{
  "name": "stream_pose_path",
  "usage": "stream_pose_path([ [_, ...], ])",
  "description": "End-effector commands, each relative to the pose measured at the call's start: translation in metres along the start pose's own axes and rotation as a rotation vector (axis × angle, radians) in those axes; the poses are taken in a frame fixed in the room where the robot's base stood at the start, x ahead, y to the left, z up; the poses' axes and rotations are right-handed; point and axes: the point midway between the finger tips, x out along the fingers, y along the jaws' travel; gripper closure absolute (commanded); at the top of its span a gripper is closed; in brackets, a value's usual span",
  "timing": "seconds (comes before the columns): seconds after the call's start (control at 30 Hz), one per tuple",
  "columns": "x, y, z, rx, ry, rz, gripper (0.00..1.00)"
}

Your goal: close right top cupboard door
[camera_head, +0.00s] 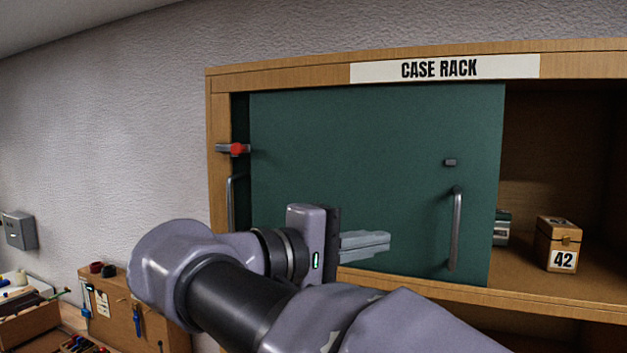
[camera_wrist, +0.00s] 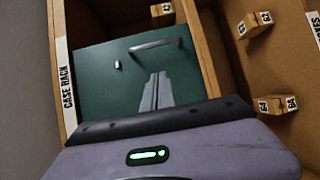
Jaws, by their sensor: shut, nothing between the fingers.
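The cupboard labelled CASE RACK (camera_head: 437,69) has a green front door panel (camera_head: 350,130) across its left and middle part. The cupboard's right part stands open. A strip of another green panel with a handle (camera_head: 234,205) shows at the far left. My gripper (camera_head: 388,243) is shut and empty, in front of the panel and left of the handle. In the wrist view its fingertips (camera_wrist: 158,76) point at the green panel, below the handle (camera_wrist: 156,45); contact cannot be told.
A red-tipped latch (camera_head: 236,149) sits on the left frame. A wooden box marked 42 (camera_head: 559,244) and a partly hidden grey-green item (camera_head: 502,228) stand inside the open part. Several numbered boxes (camera_wrist: 276,104) show in the wrist view. A tool bench stands lower left.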

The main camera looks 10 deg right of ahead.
Motion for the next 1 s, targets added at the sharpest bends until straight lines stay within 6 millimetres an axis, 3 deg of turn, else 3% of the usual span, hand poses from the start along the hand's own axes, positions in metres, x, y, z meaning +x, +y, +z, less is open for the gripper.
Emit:
stream_pose_path([
  [0.03, -0.009, 0.027, -0.007, 0.007, 0.001, 0.039, 1.00],
  [0.13, -0.014, 0.041, -0.012, 0.021, -0.002, 0.088, 1.00],
  [0.27, 0.000, 0.040, -0.011, 0.022, -0.006, 0.094, 1.00],
  [0.7, 0.092, 0.051, -0.004, 0.022, -0.006, 0.093, 1.00],
  [1.0, 0.112, 0.050, 0.017, 0.023, -0.002, 0.092, 1.00],
])
